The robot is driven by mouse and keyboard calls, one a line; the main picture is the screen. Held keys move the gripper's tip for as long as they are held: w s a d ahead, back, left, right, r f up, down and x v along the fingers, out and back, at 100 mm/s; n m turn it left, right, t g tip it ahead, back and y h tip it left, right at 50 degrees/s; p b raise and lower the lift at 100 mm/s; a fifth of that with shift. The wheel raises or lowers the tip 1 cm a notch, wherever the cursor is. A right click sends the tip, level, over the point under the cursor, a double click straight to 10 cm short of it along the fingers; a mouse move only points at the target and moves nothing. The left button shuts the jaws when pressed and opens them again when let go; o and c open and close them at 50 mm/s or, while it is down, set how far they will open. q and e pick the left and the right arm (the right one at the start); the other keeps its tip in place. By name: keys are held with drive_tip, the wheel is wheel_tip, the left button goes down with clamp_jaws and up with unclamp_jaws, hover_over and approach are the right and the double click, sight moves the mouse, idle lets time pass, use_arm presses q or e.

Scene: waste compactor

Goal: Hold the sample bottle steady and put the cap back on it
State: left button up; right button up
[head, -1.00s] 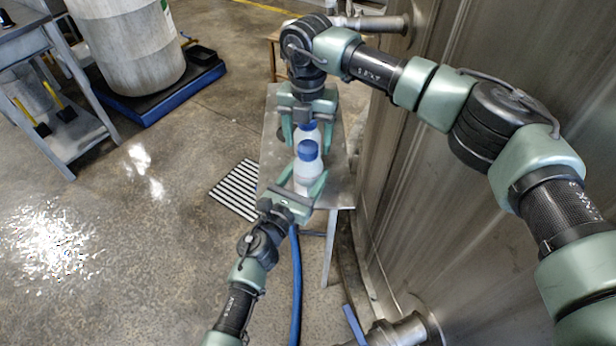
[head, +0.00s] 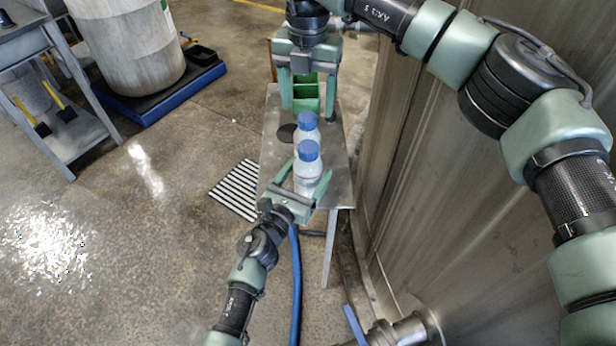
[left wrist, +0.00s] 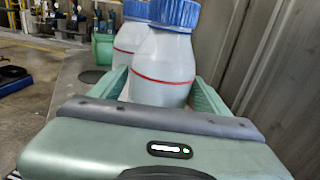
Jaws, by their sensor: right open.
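Two white bottles with blue caps stand upright, one behind the other. The near bottle (head: 308,172) has its blue cap (head: 309,150) on its neck, and it shows in the left wrist view (left wrist: 163,65) with a red line around it. The far bottle (head: 304,135) is partly hidden behind it; its cap (head: 307,120) is also on. My left gripper (head: 308,178) has its fingers on both sides of the near bottle and appears shut on it, though the contact is partly hidden. My right gripper (head: 308,110) is open and empty, beyond the bottles.
The bottles are at a narrow metal table (head: 277,150). A green container (head: 305,88) stands toward its far end, near my right gripper's fingers. A metal wall (head: 420,200) rises close on the right. Open floor lies to the left, with a striped floor grate (head: 235,190).

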sight(302, 183)
use_arm(q)
drive_tip(key=shift+o, duration=0.4)
drive_tip(key=v, duration=0.7)
drive_tip(key=shift+s+a, duration=0.2)
drive_tip(key=shift+s, duration=0.15)
